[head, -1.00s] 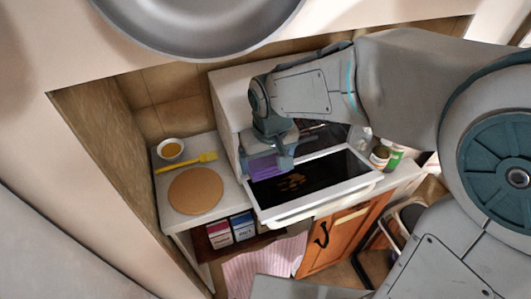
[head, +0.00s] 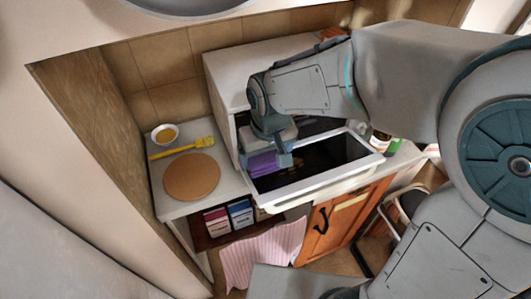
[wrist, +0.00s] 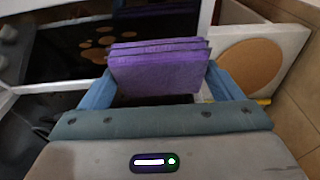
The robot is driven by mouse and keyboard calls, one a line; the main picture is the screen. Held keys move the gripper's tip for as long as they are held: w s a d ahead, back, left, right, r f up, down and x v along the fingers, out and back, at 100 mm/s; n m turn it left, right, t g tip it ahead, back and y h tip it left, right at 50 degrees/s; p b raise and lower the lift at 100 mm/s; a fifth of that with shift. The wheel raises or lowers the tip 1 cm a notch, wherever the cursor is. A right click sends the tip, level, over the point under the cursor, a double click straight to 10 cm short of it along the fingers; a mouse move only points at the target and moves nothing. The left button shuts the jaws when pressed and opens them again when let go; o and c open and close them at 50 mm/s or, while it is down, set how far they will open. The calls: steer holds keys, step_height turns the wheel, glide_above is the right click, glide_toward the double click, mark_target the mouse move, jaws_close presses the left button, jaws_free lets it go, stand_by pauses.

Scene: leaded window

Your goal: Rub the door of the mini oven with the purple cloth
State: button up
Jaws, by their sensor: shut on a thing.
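The mini oven (head: 222,90) stands on the counter with its door (head: 285,195) open and lying roughly flat, a white frame around dark glass. My gripper (head: 272,145) is shut on the folded purple cloth (head: 262,164), at the door's left end. The cloth (wrist: 158,70) also shows upright between the blue fingers in the wrist view. I cannot tell whether it touches the glass. Brown spots (wrist: 100,42) show on the dark glass in the wrist view, to the left of the cloth. My gripper hides part of the oven opening.
A round board (head: 192,177), a yellow brush (head: 180,149) and a small bowl (head: 165,134) are on the counter left of the oven. Jars (head: 380,139) stand at its right. Boxes (head: 240,213) and a striped towel (head: 265,252) are below.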

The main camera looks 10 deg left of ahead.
mark_target(304, 156)
steer(key=shift+s+d+f+b, duration=0.1)
steer(key=shift+s+f+b, duration=0.1)
steer(key=shift+f+b, duration=0.55)
steer(key=shift+d, duration=0.1)
